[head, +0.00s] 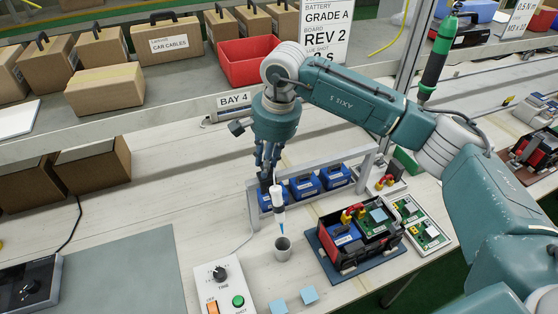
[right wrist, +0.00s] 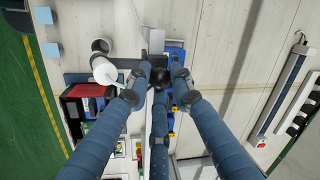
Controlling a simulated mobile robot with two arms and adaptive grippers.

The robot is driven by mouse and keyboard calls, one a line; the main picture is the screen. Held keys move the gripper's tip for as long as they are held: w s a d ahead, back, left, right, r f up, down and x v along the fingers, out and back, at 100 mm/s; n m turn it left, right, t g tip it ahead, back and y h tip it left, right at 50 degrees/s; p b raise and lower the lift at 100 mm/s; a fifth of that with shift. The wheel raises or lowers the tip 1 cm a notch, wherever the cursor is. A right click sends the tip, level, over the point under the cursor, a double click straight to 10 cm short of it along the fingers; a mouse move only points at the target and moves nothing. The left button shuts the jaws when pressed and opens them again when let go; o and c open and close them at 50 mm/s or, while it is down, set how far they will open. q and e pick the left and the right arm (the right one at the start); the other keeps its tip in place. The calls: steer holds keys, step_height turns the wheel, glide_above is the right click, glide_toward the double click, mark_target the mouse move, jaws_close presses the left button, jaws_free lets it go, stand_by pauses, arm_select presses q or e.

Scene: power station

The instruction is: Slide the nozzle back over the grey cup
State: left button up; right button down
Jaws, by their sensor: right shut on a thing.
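The nozzle (head: 279,202) is a white syringe-like tube with a blue tip pointing down, at the front of a grey rail frame (head: 318,168). The grey cup (head: 283,252) stands upright on the bench, just below the tip in the head view; exact alignment is unclear. In the right wrist view the nozzle's white barrel (right wrist: 105,72) shows beside the cup (right wrist: 100,46). My right gripper (head: 267,176) points down behind the nozzle, its fingers closed around a black round knob (right wrist: 159,78). The fingers partly hide the knob's mounting. My left gripper is not in view.
Blue battery blocks (head: 305,186) stand behind the rail. A black tray with a battery and circuit board (head: 345,238) sits right of the cup. A control box with a dial (head: 219,285) is at the front left. Blue pads (head: 309,295) lie in front.

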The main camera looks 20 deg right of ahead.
steer(key=shift+w+a+r, duration=0.1)
steer(key=shift+a+r, duration=0.05)
steer(key=c, duration=1.8)
jaws_free()
steer(key=shift+o, duration=1.4)
steer(key=shift+a, duration=0.1)
step_height(320, 180, up, 12)
steer(key=s+d, duration=0.1)
steer(key=s, duration=0.1)
steer(key=shift+d, duration=0.2)
steer(key=shift+f, duration=0.2)
